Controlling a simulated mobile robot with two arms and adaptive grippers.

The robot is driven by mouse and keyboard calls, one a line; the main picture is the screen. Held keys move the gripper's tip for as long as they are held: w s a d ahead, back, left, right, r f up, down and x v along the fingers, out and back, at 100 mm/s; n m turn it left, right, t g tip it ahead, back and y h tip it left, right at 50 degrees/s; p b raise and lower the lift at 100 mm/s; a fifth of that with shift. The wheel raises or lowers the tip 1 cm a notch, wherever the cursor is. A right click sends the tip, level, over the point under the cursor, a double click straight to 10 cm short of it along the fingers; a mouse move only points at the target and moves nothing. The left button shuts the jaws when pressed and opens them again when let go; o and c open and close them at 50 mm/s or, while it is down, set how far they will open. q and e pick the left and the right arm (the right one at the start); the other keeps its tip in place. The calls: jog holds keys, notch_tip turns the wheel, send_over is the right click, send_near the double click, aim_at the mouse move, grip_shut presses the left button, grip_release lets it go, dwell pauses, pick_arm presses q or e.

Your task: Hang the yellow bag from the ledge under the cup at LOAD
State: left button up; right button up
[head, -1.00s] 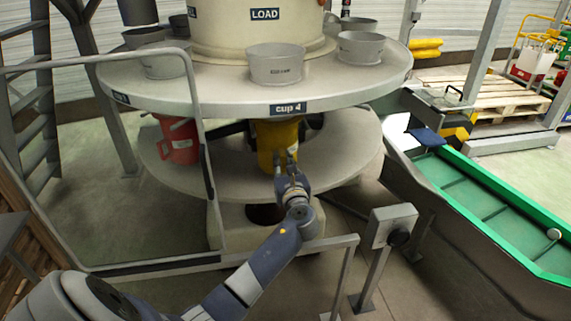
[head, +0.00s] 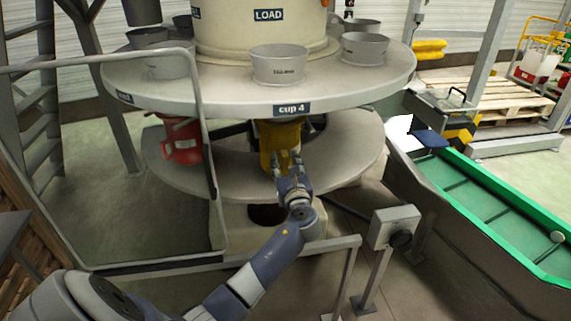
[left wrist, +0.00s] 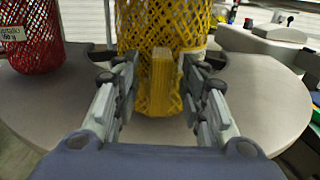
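The yellow net bag (head: 279,134) is upright under the upper disc's ledge (head: 292,109), below the "cup 4" sign and the front cup (head: 280,66), beneath the LOAD sign (head: 269,15). The ledge hides its top, so I cannot see how it is held. My left gripper (head: 287,163) is low in front of the bag. In the left wrist view the bag (left wrist: 137,35) is straight ahead; the gripper's (left wrist: 161,75) fingers are apart, with gaps on both sides of a yellow strip (left wrist: 162,72) on the bag. My right gripper is out of view.
A red net bag (head: 181,143) is under the ledge to the left. The lower disc (head: 340,150) spreads below the bags. A grey rail frame (head: 335,244) and a control box (head: 394,226) stand in front. A green-edged conveyor (head: 490,205) runs at the right.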

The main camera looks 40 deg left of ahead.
pick_arm(q)
jog(key=v, duration=1.2)
dwell(0.3)
